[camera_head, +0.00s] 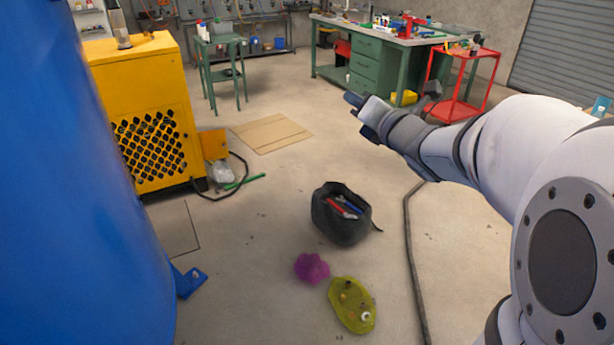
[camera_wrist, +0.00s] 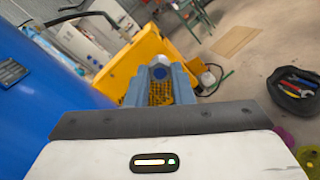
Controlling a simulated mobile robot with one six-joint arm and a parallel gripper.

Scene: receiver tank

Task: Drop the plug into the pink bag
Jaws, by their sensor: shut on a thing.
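The pink bag (camera_head: 312,268) is a small crumpled magenta heap on the floor, between the black bag and the yellow-green bag. Its edge shows at the right of the wrist view (camera_wrist: 284,137). My gripper (camera_head: 364,114) is raised above the floor, beyond and to the right of the pink bag in the head view. Most of the plug is hidden between the fingers. The pink bag's opening cannot be made out.
A black bag (camera_head: 340,228) of tools stands behind the pink bag. A yellow-green bag (camera_head: 345,318) with small fittings lies in front. A blue tank (camera_head: 70,180) and yellow machine (camera_head: 130,70) stand left. A hose (camera_head: 410,250) runs along the floor to the right.

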